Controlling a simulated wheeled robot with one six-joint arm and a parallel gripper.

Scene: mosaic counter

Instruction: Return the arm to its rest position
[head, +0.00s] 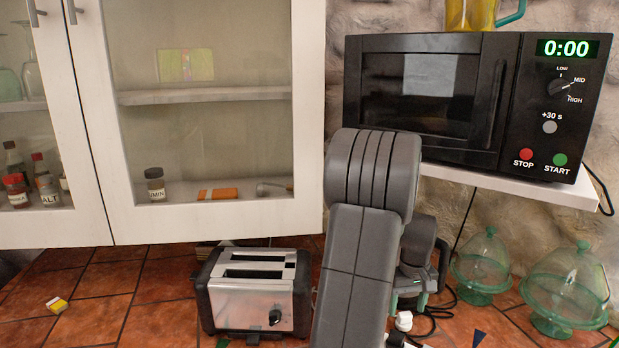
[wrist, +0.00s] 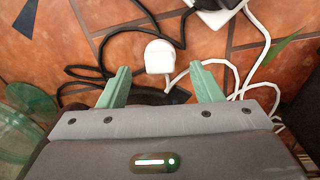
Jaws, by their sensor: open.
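My arm (head: 361,220) rises in the middle of the head view and bends over at the top. In the wrist view my gripper (wrist: 163,84) shows two green fingers spread apart with nothing held between them. Beyond the fingertips lie a white plug (wrist: 159,55) and cords on the tiled counter (wrist: 125,12).
A silver toaster (head: 258,298) stands left of my arm. A black microwave (head: 430,90) sits on a white shelf (head: 520,187) behind it. Glass domes (head: 484,262) stand at right. A glass-door cabinet (head: 205,215) hangs at left. The front left counter is mostly clear.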

